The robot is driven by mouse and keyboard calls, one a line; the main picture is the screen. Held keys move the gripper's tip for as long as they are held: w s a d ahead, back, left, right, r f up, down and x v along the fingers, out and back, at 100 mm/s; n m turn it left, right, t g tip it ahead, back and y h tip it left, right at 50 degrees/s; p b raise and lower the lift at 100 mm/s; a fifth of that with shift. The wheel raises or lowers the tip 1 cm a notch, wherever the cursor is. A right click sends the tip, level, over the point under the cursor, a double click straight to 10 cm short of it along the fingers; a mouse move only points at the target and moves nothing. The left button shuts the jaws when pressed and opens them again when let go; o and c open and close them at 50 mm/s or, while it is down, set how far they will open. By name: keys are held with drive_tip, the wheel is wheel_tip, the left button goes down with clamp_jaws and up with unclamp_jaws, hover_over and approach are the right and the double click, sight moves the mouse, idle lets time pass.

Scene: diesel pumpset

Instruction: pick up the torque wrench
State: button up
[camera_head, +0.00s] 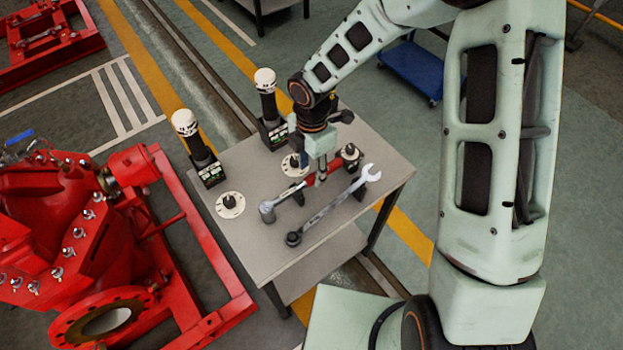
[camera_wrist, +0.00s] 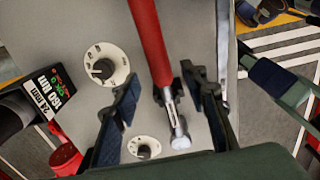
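The torque wrench has a red handle (camera_head: 325,165) and a silver head (camera_head: 267,211), and lies across the table. In the wrist view its red shaft (camera_wrist: 153,45) runs down from the top edge to the silver head (camera_wrist: 180,140). My gripper (camera_head: 319,180) is right over the wrench, pointing down. In the wrist view my gripper's fingertips (camera_wrist: 160,78) stand apart on either side of the shaft, with a gap visible on the left. A dark support shows at the wrench near the right finger. Contact cannot be told.
A long open-ended wrench (camera_head: 335,205) lies close beside the torque wrench on the grey table (camera_head: 270,255). Two black tools with white tops (camera_head: 184,122) (camera_head: 265,80) stand at the left and back. White dials (camera_head: 230,204) lie nearby. A red pumpset (camera_head: 60,220) is left of the table.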

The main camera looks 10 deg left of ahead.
sight(311, 177)
drive_tip(key=shift+f, duration=1.85)
clamp_jaws()
